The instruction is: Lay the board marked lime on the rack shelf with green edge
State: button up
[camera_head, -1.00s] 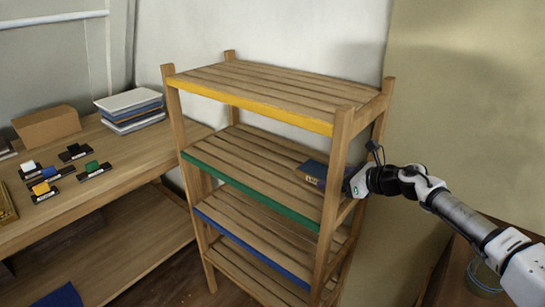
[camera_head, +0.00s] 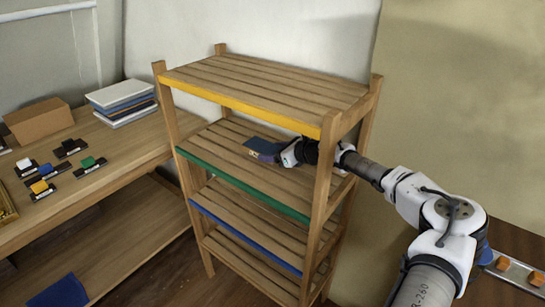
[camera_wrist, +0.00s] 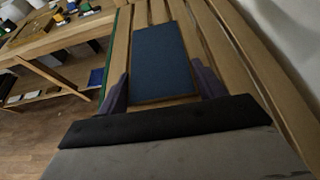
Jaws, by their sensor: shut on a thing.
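The board (camera_head: 264,149) is a small dark blue panel with a tan label patch on its near edge; the lettering is too small to read now. My gripper (camera_head: 282,154) is shut on it, inside the rack at the green-edged shelf (camera_head: 240,186), between the side posts. In the wrist view the board (camera_wrist: 162,62) lies flat between my two fingers (camera_wrist: 160,92), over the shelf's wooden slats (camera_wrist: 205,35). I cannot tell whether it touches the slats. The green edge strip shows at the left there.
The yellow-edged shelf (camera_head: 270,85) is close above my arm, and a rack post (camera_head: 322,180) stands in front of it. The blue-edged shelf (camera_head: 240,235) is below. The green-edged shelf is otherwise bare. A workbench (camera_head: 120,150) at left holds a cardboard box (camera_head: 38,122), stacked boards (camera_head: 122,103) and small blocks.

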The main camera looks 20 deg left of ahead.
jog(key=f+p, duration=0.2)
jog(key=f, duration=0.1)
jog(key=shift+w+a, duration=0.1)
jog(key=shift+a, duration=0.25)
jog(key=shift+f, duration=0.25)
jog(key=shift+f+b, duration=0.25)
jog(key=shift+b, duration=0.05)
jog(key=o, duration=1.1)
jog(key=shift+r, duration=0.1)
jog(key=shift+r, duration=0.1)
